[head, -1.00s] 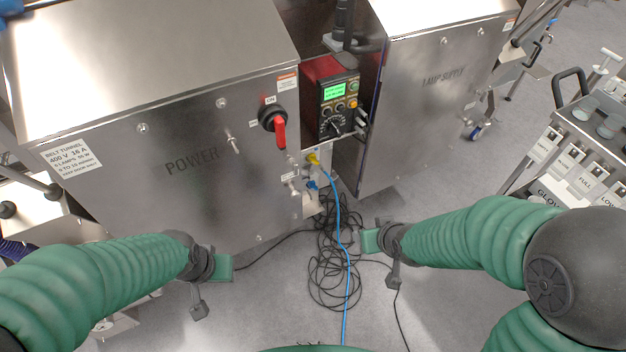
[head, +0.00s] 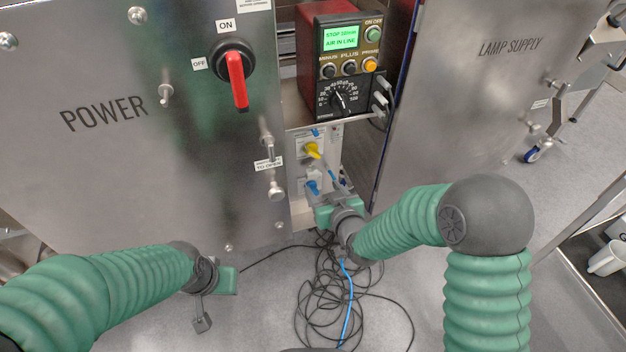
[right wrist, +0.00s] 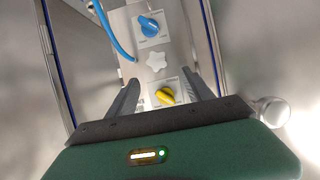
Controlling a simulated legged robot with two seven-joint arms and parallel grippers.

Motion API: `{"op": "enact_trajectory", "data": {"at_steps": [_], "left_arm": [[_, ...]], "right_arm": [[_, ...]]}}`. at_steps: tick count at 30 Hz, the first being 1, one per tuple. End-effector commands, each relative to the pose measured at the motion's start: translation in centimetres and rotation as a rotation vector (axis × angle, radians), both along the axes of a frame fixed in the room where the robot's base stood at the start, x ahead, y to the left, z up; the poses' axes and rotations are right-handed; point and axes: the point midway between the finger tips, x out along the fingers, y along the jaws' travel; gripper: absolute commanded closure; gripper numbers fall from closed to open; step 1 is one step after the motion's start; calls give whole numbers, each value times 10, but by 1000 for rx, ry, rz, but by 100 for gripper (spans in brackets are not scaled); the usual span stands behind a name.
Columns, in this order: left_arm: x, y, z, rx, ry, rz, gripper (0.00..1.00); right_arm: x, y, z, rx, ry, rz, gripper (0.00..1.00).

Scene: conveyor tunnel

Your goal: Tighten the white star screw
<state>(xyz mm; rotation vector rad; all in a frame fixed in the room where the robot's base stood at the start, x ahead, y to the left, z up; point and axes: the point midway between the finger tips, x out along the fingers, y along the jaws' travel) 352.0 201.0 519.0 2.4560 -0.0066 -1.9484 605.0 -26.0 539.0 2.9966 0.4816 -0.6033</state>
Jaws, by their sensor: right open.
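The white star screw (right wrist: 156,60) shows in the right wrist view on a pale panel, between a blue knob (right wrist: 150,25) and a yellow knob (right wrist: 166,96). In the head view the yellow knob (head: 312,150) and the blue knob (head: 313,187) are visible; the screw is too small to make out surely there. My right gripper (right wrist: 163,84) is open, its two dark fingers apart and pointing at the panel, with nothing between them in contact. It also shows low before the panel in the head view (head: 332,202). My left gripper (head: 226,281) hangs at lower left; its fingers are unclear.
The steel POWER cabinet (head: 110,160) with a red switch (head: 237,80) stands left, the LAMP SUPPLY cabinet (head: 470,110) right. A pump box (head: 345,60) sits above the panel. Black cables (head: 320,300) and a blue tube (head: 347,300) lie on the floor below.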

Motion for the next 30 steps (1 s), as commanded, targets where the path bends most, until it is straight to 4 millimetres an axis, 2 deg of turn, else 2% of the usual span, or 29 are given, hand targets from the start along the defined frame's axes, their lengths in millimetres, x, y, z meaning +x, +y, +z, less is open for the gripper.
{"op": "enact_trajectory", "data": {"at_steps": [1,3,9,12,16,23,30], "left_arm": [[0,0,-13,0,0,0,64],[0,0,-22,0,0,-1,64],[0,-1,-43,0,0,-1,64],[0,-1,-49,0,0,-1,64],[0,-1,-51,0,0,-1,64],[0,-1,-50,0,0,-1,64],[0,-1,-50,0,0,-1,64]], "right_arm": [[12,3,-13,1,-1,-1,40],[28,8,-20,2,-1,-2,40],[70,23,-37,1,0,-1,40],[83,27,-41,0,0,-1,40],[91,29,-41,-1,0,-2,40],[92,29,-40,0,1,-2,40],[91,29,-41,-1,1,-2,70]]}}
